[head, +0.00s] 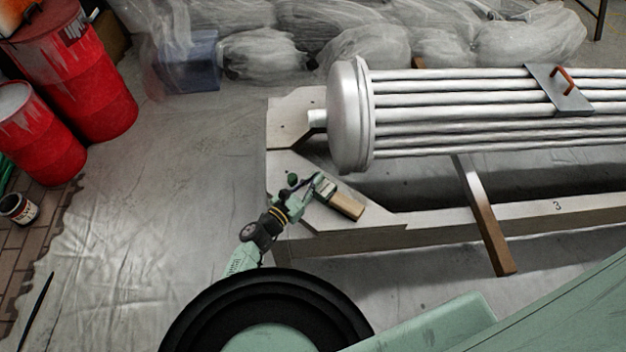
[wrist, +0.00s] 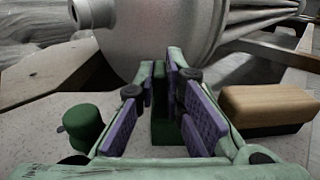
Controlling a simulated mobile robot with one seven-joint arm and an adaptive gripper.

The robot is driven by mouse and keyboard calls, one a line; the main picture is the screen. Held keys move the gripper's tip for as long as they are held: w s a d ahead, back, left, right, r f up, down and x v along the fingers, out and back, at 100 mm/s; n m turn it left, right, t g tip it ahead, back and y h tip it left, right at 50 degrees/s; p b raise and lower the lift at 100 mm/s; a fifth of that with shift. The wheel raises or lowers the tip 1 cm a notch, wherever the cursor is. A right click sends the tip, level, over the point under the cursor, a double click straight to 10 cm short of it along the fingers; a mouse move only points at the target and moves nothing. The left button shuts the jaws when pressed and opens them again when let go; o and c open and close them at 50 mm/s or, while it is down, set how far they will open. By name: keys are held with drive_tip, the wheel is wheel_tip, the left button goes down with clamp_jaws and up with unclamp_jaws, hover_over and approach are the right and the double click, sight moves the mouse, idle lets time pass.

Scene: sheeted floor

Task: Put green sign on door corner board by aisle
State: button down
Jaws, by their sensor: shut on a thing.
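My gripper (head: 318,186) is over the pale corner board (head: 370,217) of the wooden frame. In the wrist view its purple-padded fingers (wrist: 165,95) are shut on a narrow dark green piece (wrist: 160,128), mostly hidden between the pads. I cannot tell whether this is the sign, as no face or lettering shows. The corner board also fills the lower wrist view (wrist: 30,135). A dark green rounded thing (wrist: 82,125) is just left of the fingers. No door is visible.
A wooden block with a dark underside (wrist: 268,105) lies right of the fingers; it also shows in the head view (head: 347,206). The large metal tube bundle (head: 350,115) stands close behind. Red drums (head: 85,85) are far left; sheeted floor (head: 150,220) is clear between.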

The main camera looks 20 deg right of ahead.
drive_tip(key=c, duration=1.7)
unclamp_jaws()
drive_tip(key=b+v, duration=0.1)
drive_tip(key=v, duration=1.1)
drive_tip(key=shift+r, duration=0.1)
